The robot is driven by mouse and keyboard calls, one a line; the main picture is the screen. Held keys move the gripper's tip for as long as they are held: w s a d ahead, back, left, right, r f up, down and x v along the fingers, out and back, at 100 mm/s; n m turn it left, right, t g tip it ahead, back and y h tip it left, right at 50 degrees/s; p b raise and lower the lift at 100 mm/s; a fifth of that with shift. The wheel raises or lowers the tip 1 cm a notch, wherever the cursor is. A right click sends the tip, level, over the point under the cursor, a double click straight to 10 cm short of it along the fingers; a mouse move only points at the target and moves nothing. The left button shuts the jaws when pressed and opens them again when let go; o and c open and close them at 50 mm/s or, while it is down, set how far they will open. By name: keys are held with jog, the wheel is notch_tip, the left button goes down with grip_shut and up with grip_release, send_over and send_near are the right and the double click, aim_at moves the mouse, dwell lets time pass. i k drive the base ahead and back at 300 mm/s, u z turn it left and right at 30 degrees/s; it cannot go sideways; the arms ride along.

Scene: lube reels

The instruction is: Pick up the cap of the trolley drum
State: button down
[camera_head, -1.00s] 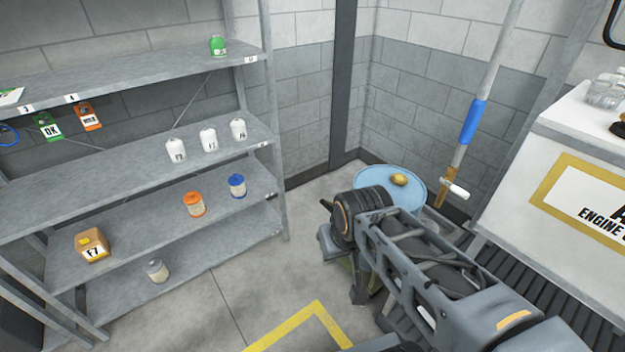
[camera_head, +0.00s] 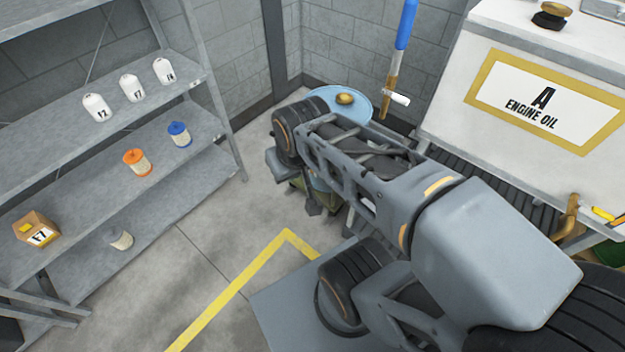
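A light-blue drum (camera_head: 361,107) stands in the far corner, and only part of its top shows above my arm. A small round gold-brown cap (camera_head: 345,98) sits on the drum top. My arm reaches across the view towards the drum and hides the drum's front and lower part. My gripper (camera_head: 312,202) shows only in part below the wrist, low in front of the drum. Its fingers are too hidden and dark to tell whether they are open. The cap is clear of the gripper.
A grey shelf rack (camera_head: 215,150) with white, orange and blue containers stands at left. A white "A ENGINE OIL" tank (camera_head: 470,60) stands at right. Floor with a yellow line (camera_head: 235,285) is open at lower middle.

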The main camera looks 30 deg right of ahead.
aim_at(345, 99)
jog(key=u, duration=0.35)
jog(key=i, duration=2.05)
jog(key=z, duration=2.65)
jog(key=i, duration=0.5)
jog(key=z, duration=0.05)
